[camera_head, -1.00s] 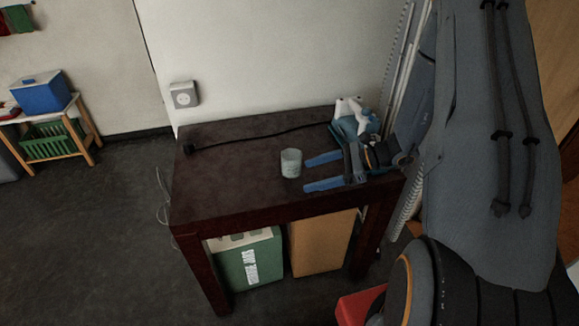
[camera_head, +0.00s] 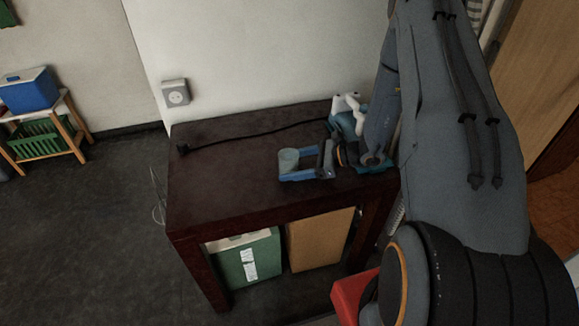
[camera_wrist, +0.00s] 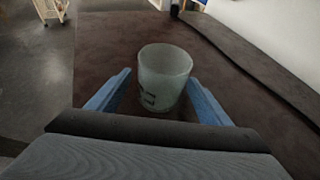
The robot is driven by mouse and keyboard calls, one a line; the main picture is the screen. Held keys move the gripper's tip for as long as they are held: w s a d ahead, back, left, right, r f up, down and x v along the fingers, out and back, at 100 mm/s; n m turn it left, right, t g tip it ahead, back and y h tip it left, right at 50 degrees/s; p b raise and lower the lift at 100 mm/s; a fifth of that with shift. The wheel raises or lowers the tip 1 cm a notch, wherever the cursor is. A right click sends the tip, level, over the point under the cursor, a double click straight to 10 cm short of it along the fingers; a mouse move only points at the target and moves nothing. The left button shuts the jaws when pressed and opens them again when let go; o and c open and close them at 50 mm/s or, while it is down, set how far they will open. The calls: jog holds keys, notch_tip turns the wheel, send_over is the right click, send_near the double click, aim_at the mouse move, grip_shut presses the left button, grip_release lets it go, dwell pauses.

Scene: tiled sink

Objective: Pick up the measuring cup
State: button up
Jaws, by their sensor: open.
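The measuring cup (camera_head: 289,160) is a small, pale, translucent cup standing upright on the dark table (camera_head: 225,170). In the wrist view the cup (camera_wrist: 163,78) shows dark markings low on its side. My gripper (camera_head: 282,167) is open, its two blue fingers reaching in from the right. The near finger hides the cup's lower part in the head view.
A black cable (camera_head: 255,135) with a plug runs along the back of the table. A white and teal object (camera_head: 349,115) stands behind my gripper. A wall socket (camera_head: 176,93) is above the back left edge. The table's left part is clear.

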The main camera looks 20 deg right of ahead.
jog(key=shift+w+a+f, duration=0.25)
jog(key=shift+a, duration=0.2)
jog(key=c, duration=1.2)
jog(key=shift+r, duration=0.25)
